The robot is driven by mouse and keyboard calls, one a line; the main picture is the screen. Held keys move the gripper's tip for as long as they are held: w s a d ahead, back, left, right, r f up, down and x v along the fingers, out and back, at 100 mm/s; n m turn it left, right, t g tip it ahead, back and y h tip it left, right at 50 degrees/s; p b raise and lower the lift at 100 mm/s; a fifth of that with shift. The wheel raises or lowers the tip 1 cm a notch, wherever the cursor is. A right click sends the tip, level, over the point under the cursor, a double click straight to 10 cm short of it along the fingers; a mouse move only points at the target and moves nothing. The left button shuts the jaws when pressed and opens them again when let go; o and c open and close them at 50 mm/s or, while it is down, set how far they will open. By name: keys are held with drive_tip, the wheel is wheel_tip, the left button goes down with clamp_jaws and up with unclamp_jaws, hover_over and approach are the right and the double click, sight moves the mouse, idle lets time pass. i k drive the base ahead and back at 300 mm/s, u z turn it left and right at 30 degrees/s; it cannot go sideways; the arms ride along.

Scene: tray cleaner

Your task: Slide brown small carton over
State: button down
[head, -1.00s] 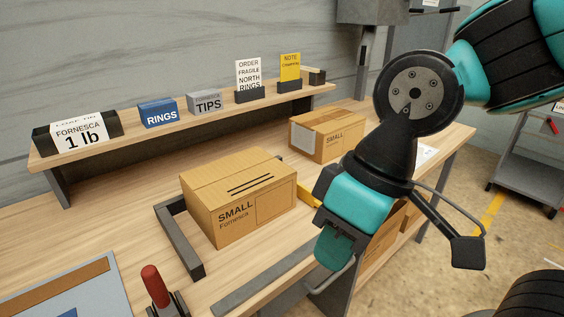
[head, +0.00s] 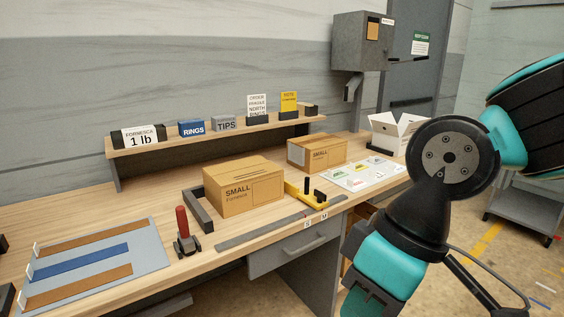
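A brown carton marked SMALL Fornesca (head: 238,194) sits on the wooden bench in the head view, near the middle. A dark angled bracket (head: 197,212) lies along its left side. A second brown carton marked SMALL (head: 317,153) stands farther back to the right, apart from the first. My gripper (head: 374,298) is at the lower edge, right of the cartons and in front of the bench. It touches neither carton. Its fingertips are cut off or hidden, so its opening does not show.
A yellow clamp-like tool (head: 306,195) is right of the front carton. A dark strip (head: 270,229) runs along the front edge. A red-handled clamp (head: 184,236) and a grey tray (head: 150,250) are left. A printed sheet (head: 362,174) and open white box (head: 396,131) are right.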

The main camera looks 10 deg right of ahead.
sight(230, 201)
drive_tip(key=z, duration=0.5)
drive_tip(key=i, duration=0.65)
drive_tip(key=z, duration=0.6)
drive_tip(key=i, duration=0.85)
drive_tip(key=u, duration=0.65)
drive_tip(key=i, duration=0.9)
drive_tip(key=u, duration=0.75)
